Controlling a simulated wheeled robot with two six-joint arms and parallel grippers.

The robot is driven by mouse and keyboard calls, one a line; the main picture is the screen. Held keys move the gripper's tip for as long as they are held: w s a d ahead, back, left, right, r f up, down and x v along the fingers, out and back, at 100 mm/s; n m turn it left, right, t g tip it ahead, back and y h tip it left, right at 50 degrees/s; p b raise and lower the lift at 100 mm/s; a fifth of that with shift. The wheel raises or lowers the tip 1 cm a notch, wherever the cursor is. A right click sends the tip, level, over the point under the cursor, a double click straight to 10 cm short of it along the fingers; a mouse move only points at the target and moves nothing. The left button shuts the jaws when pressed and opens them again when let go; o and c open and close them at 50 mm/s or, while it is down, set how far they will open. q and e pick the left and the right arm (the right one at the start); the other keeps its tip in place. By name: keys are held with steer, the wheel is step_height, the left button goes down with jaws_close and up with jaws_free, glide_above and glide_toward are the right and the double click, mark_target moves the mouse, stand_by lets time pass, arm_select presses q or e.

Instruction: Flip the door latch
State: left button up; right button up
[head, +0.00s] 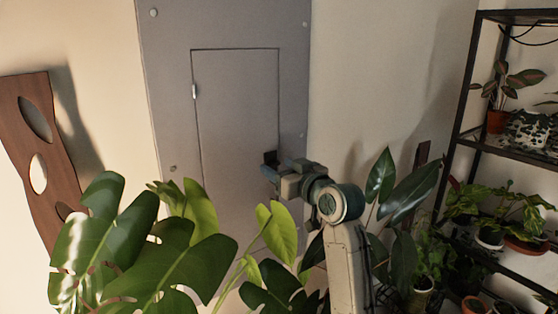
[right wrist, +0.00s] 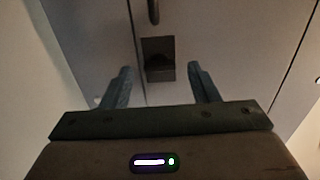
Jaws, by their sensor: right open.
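A grey metal panel (head: 225,30) on the wall holds a flush door (head: 235,90). The latch (head: 270,157) is a small dark block at the door's right edge; my gripper partly covers it. My left gripper is out of view.
A large-leaved plant (head: 185,265) fills the lower front, left of my right arm. Another dark-leaved plant (head: 405,200) is close to its right. A black shelf (head: 470,100) with several pots stands at the right. A wooden board (head: 45,165) leans at the left.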

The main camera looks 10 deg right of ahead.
steer(key=shift+w+a, duration=0.1)
steer(key=shift+w, duration=0.15)
steer(key=shift+w, duration=0.1)
steer(key=shift+c, duration=0.4)
steer(key=c, duration=0.9)
